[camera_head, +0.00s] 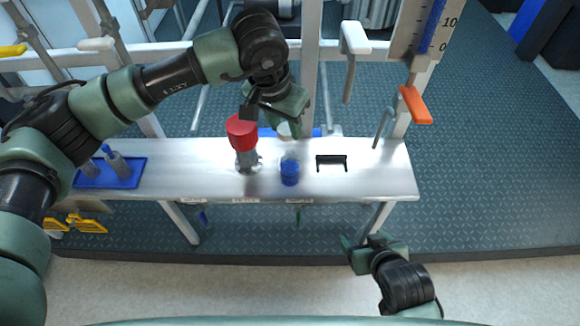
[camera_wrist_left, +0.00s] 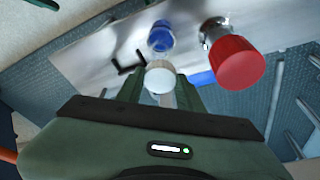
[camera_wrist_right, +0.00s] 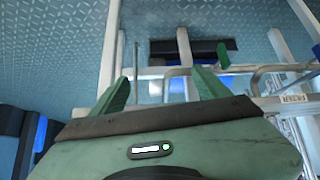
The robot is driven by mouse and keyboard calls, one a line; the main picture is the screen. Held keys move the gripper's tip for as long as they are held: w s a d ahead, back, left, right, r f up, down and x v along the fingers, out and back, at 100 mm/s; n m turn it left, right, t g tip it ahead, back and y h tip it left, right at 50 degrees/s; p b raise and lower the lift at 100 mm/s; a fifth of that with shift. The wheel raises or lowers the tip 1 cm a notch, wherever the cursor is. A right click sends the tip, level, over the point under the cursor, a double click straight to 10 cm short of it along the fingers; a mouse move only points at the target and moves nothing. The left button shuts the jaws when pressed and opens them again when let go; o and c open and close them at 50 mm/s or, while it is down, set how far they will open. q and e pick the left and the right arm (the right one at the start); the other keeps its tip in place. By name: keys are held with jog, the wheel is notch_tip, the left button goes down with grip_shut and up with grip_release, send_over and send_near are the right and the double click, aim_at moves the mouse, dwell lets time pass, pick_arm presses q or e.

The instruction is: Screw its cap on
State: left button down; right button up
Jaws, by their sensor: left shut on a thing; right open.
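A small clear jar with blue contents (camera_head: 290,172) stands on the steel bench. It also shows at the top of the left wrist view (camera_wrist_left: 161,38), with its upper part open or clear. My left gripper (camera_head: 289,126) is shut on a round white cap (camera_wrist_left: 160,82). It holds the cap above and slightly behind the jar, apart from it. In the head view the cap (camera_head: 285,131) is partly hidden by the gripper. My right gripper (camera_head: 359,246) is open and empty, low in front of the bench's right end.
A red-topped metal valve (camera_head: 242,132) stands close left of the jar. A small black bracket (camera_head: 332,162) lies to its right. A blue tray (camera_head: 125,172) is at the bench's left end. An orange-handled lever (camera_head: 415,104) rises at the right. The bench's right end (camera_head: 385,175) is clear.

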jog(key=w+a+r+t+y, duration=0.2)
jog(key=w+a+r+t, duration=0.1)
jog(key=w+a+t, duration=0.25)
jog(key=n+t+y, duration=0.3)
jog(key=y, duration=0.1)
send_near(294, 175)
jog(key=shift+w+a+r, duration=0.1)
jog(key=shift+w+a, duration=0.05)
jog(key=shift+w, duration=0.3)
jog(key=x, duration=1.2)
jog(key=shift+c, duration=0.4)
grip_shut()
